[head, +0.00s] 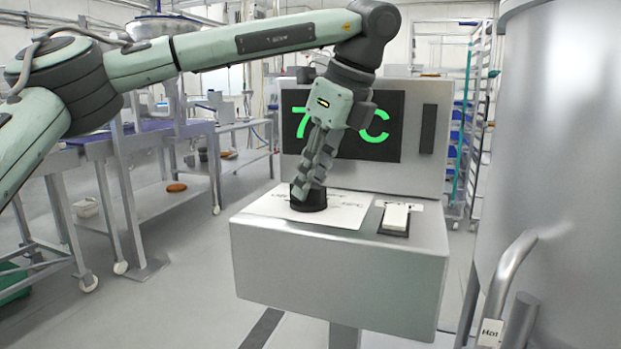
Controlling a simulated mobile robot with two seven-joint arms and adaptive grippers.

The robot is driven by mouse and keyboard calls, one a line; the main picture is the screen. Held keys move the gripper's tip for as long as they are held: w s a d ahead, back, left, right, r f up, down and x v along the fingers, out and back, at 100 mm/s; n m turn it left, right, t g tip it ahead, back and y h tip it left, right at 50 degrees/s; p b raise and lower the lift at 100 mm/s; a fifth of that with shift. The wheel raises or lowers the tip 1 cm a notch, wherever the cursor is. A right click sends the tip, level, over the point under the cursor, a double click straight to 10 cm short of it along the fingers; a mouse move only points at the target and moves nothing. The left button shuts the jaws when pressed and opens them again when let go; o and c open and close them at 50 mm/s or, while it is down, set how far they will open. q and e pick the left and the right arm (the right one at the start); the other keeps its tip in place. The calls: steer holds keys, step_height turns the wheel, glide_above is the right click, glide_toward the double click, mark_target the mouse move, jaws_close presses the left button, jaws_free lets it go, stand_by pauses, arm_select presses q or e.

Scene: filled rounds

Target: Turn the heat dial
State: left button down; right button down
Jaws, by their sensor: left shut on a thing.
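The heat dial (309,203) is a black round knob on the white plate (345,213) on top of a grey control box (335,270). My left gripper (308,188) points down and is shut on the dial from above. Its fingers hide part of the knob and any mark on it. Behind the box, a dark display (372,147) shows green characters, a 7 and a C, with the middle hidden by my gripper. My right gripper is not in view.
A white rocker switch (396,217) sits right of the dial. A large steel vessel (575,150) with a pipe labelled "Hot" (491,332) stands close at the right. Steel tables (130,155) stand at the left, with open floor before them.

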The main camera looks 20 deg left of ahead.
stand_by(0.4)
arm_select(q)
steer(key=c, duration=1.4)
jaws_free()
steer(key=v, duration=1.2)
